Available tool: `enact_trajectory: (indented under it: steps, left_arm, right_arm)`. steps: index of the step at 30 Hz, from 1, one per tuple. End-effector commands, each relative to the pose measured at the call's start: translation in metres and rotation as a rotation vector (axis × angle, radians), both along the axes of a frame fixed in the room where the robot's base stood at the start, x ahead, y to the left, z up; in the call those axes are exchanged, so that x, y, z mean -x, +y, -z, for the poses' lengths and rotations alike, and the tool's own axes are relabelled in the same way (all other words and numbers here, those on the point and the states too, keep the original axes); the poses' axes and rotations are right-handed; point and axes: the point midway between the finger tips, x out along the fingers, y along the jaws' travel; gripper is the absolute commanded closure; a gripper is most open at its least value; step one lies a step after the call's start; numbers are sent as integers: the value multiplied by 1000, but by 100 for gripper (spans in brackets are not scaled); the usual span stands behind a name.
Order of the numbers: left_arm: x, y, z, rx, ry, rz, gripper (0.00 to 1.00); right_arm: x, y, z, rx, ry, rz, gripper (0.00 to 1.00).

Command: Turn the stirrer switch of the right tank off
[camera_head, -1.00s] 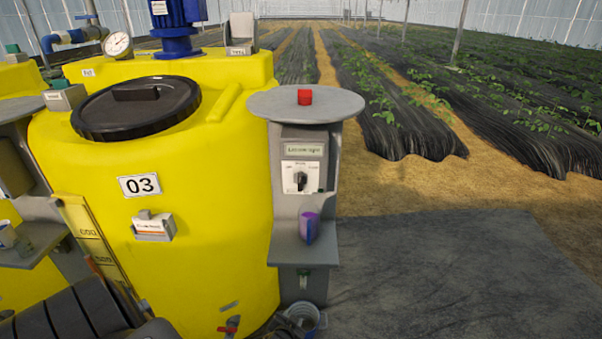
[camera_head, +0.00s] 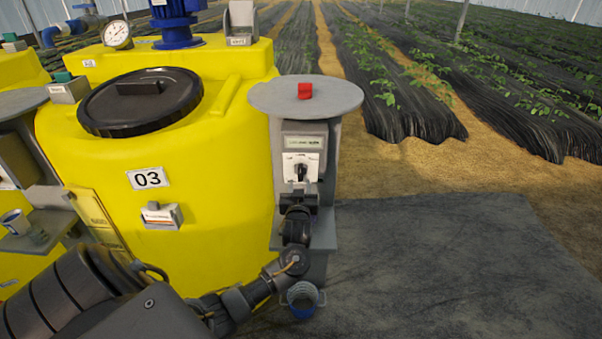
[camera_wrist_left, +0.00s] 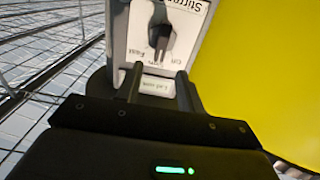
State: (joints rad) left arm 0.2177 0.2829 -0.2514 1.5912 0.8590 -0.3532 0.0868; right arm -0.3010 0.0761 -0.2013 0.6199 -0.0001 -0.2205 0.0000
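The stirrer switch (camera_head: 301,173) is a black knob on a white plate, on the grey post right of the yellow tank marked 03 (camera_head: 180,235). In the left wrist view the knob (camera_wrist_left: 160,38) appears upside down, with "Off" and "Fast" on either side of its plate. The knob stands about upright, between these two marks. My left gripper (camera_head: 299,196) is just below the plate in the head view. In the left wrist view its two fingers (camera_wrist_left: 158,84) are apart and empty, short of the knob. My right gripper is not in view.
A round grey top with a red button (camera_head: 305,91) caps the post above the switch. A small shelf (camera_head: 322,238) juts out below, partly hidden by my arm. A bucket (camera_head: 302,298) stands on the floor. The dark mat (camera_head: 430,260) to the right is clear.

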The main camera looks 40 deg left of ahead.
Motion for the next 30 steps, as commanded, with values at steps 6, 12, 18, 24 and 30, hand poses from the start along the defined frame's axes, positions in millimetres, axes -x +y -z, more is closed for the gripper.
enact_trajectory:
  steps: [6, 12, 18, 24, 30]
  left_arm:
    - [-33, 26, -3, -3, 1, -2, 62]
    - [-51, 39, -1, -2, 1, 0, 62]
    - [-57, 43, 0, 0, 1, 1, 62]
    - [-57, 43, 0, 1, 1, 1, 62]
    - [-57, 43, 0, 0, 1, 1, 86]
  right_arm:
    - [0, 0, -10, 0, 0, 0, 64]
    - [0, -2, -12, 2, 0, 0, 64]
    - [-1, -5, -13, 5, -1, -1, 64]
    - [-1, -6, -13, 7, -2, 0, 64]
    - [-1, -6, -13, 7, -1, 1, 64]
